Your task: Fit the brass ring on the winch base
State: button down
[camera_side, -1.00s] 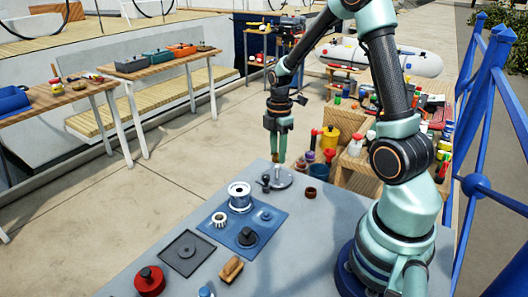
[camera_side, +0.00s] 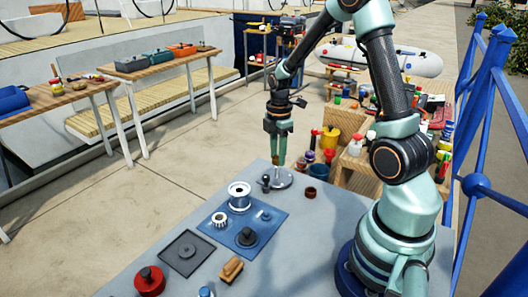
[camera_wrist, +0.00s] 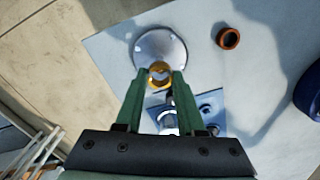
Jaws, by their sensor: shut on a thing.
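My gripper (camera_side: 277,160) is shut on the brass ring (camera_wrist: 159,74), which shows between the fingertips in the wrist view. A round silver plate with a short post, which looks like the winch base (camera_side: 282,180), stands at the far edge of the grey table. In the wrist view the plate (camera_wrist: 158,44) lies just beyond the ring. In the side view the fingertips are over the plate, close above it. The fingers hide the post, and I cannot tell whether the ring touches it.
A brown ring (camera_side: 309,193) lies right of the plate. A small dark fitting (camera_side: 265,183) stands at its left. A blue mat (camera_side: 220,238) holds a silver drum (camera_side: 239,196), a white gear and a black part.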

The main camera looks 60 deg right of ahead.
aim_at(277, 167)
jog(key=shift+f, duration=2.55)
dwell(0.9)
jog(key=shift+c, duration=0.2)
grip_release()
jog(key=shift+r, duration=0.1)
jog(key=shift+r, duration=4)
jog(key=s+a+r+m+t, duration=0.2)
jog(key=s+a+r+m, duration=0.1)
jog(key=a+r+m, duration=0.3)
jog(key=s+a+r+m+t, duration=0.3)
jog(key=a+r+m, duration=0.4)
jog(key=a+r, duration=0.2)
jog(key=shift+s+a+t, duration=0.25)
jog(key=shift+a+t, duration=0.05)
jog(key=shift+a, duration=0.95)
